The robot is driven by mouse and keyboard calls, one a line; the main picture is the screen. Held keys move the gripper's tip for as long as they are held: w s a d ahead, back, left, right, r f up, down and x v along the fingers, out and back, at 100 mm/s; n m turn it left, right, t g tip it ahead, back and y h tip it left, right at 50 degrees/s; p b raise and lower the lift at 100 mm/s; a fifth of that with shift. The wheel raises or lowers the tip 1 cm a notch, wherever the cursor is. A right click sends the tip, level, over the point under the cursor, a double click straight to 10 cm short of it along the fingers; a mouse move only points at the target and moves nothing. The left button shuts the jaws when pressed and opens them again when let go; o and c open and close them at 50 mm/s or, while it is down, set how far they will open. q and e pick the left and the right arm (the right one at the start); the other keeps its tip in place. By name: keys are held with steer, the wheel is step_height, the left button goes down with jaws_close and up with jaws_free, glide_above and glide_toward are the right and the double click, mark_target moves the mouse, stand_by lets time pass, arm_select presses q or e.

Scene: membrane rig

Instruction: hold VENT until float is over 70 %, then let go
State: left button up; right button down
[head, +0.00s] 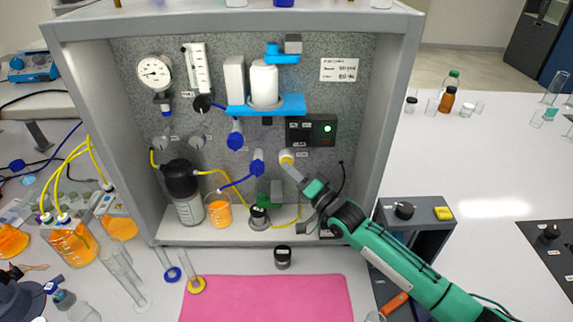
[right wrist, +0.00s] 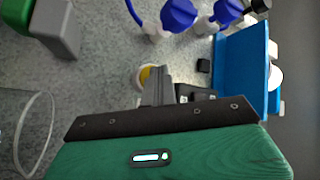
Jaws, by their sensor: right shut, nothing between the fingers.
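A round yellow button (head: 286,155) with a pale collar sits on the speckled back panel, below a black box with a green light. Its label is too small to read, so I cannot confirm that it is VENT. My right gripper (head: 291,169) is shut and empty, its fingertips at the button. In the right wrist view the fingertips (right wrist: 158,84) cover part of the yellow button (right wrist: 147,74). I cannot tell whether it is pressed in. A clear upright flow tube (head: 196,68) stands at the panel's upper left; its float reading is not legible. My left gripper is not in view.
A round gauge (head: 154,72) hangs left of the tube. A blue shelf (head: 290,104) juts out above the black box (head: 311,130). A dark-capped bottle (head: 188,208) and an orange-filled beaker (head: 218,211) stand on the cabinet floor. A pink mat (head: 268,299) lies in front.

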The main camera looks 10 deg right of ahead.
steer(key=shift+s, duration=0.1)
stand_by(0.5)
steer(key=shift+s+a+p, duration=0.2)
steer(key=shift+s+p, duration=0.35)
steer(key=shift+s, duration=0.3)
steer(key=s+p, duration=0.1)
steer(key=s, duration=0.1)
steer(key=s+a+p, duration=0.1)
steer(key=s, duration=0.2)
steer(key=shift+p, duration=0.35)
steer(key=shift+f, duration=0.15)
